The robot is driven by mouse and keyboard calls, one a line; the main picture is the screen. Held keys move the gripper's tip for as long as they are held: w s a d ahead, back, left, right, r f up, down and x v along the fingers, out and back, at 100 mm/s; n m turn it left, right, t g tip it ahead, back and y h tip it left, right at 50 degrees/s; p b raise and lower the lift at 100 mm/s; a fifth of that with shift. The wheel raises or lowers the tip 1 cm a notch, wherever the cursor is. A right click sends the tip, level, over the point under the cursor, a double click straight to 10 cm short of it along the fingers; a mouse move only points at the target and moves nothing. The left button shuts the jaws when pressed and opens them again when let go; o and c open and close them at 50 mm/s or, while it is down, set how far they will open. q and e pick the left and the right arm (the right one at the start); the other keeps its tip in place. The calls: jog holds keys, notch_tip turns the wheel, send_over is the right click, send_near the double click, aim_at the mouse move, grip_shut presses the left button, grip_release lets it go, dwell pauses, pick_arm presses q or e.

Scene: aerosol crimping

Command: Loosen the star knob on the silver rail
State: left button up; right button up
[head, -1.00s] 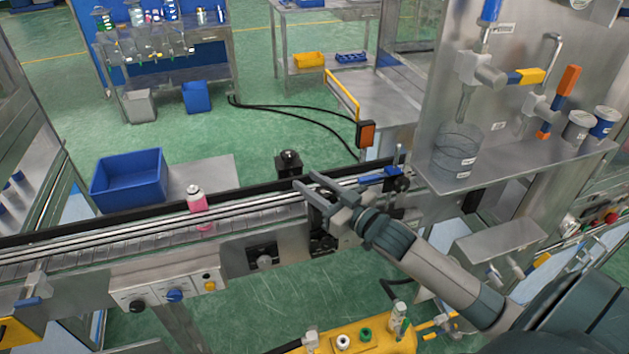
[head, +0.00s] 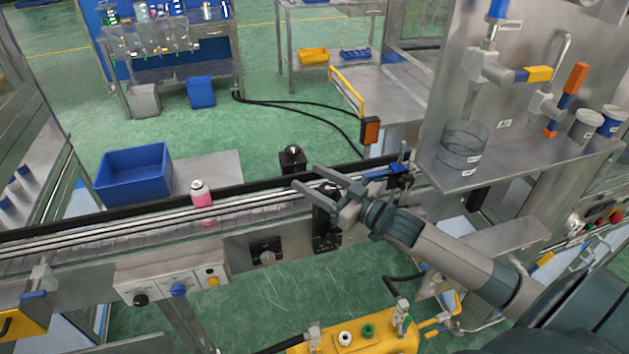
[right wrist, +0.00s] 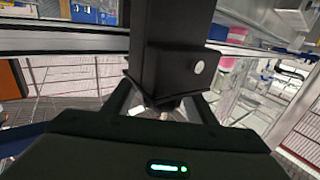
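A silver rail (head: 262,199) runs along the conveyor. A black clamp block (head: 327,194) sits at the rail, partly covered by my right gripper. My right gripper (head: 305,177) is above the rail with its two fingers apart, pointing left. In the right wrist view, a black post-like block (right wrist: 172,65) with a small silver round end lies ahead of my right gripper (right wrist: 160,103), between the fingers in the picture. Contact cannot be told. I cannot clearly make out the star knob's lobes. My left gripper is not in view.
A pink can (head: 202,200) stands on the conveyor to the left. A blue bin (head: 133,173) is behind it. A small black block (head: 292,158) is on the far side. A blue-handled fitting (head: 385,172) is close to the right of the gripper. A steel panel with valves (head: 540,140) is further right.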

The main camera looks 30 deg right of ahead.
jog(key=shift+s+f, duration=0.1)
jog(key=shift+s, duration=0.05)
jog(key=shift+b+v, duration=0.35)
jog(key=shift+v, duration=0.4)
jog(key=b+v, duration=0.4)
jog(key=v, duration=1.1)
jog(key=shift+s+d, duration=0.15)
jog(key=shift+s, duration=0.1)
jog(key=shift+d, duration=0.1)
